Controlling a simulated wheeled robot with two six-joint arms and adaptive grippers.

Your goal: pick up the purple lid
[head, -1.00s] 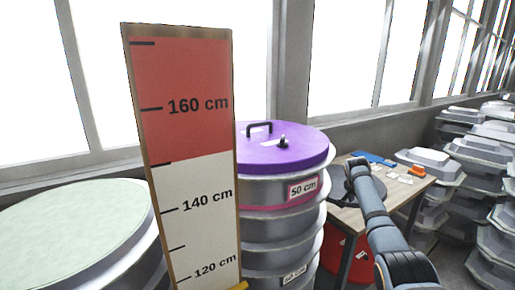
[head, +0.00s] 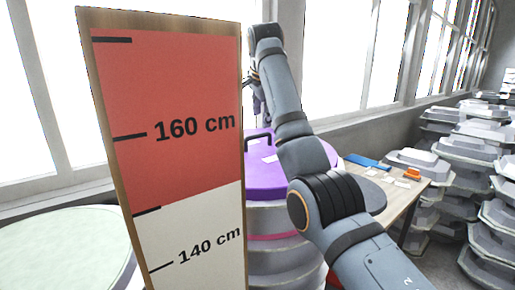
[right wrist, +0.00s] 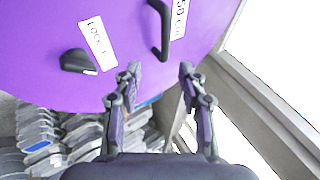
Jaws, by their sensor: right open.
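The purple lid (head: 262,178) lies on top of a stack of grey round moulds, partly hidden by my right arm and the height board in the head view. Its black bar handle (head: 258,139) stands up on top. In the right wrist view the lid (right wrist: 120,25) fills the upper left, with the handle (right wrist: 163,30), a black knob (right wrist: 76,62) and a white label (right wrist: 98,42). My right gripper (right wrist: 158,72) is open and empty above the lid, its fingertips apart from the handle. In the head view the right gripper (head: 258,98) is mostly hidden behind its arm. My left gripper is out of view.
A tall height board (head: 165,120) stands close in front, left of the lid. A pale green round mould (head: 65,245) is at left. A wooden table (head: 408,192) with small items and stacks of grey moulds (head: 470,165) are at right. Windows stand behind.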

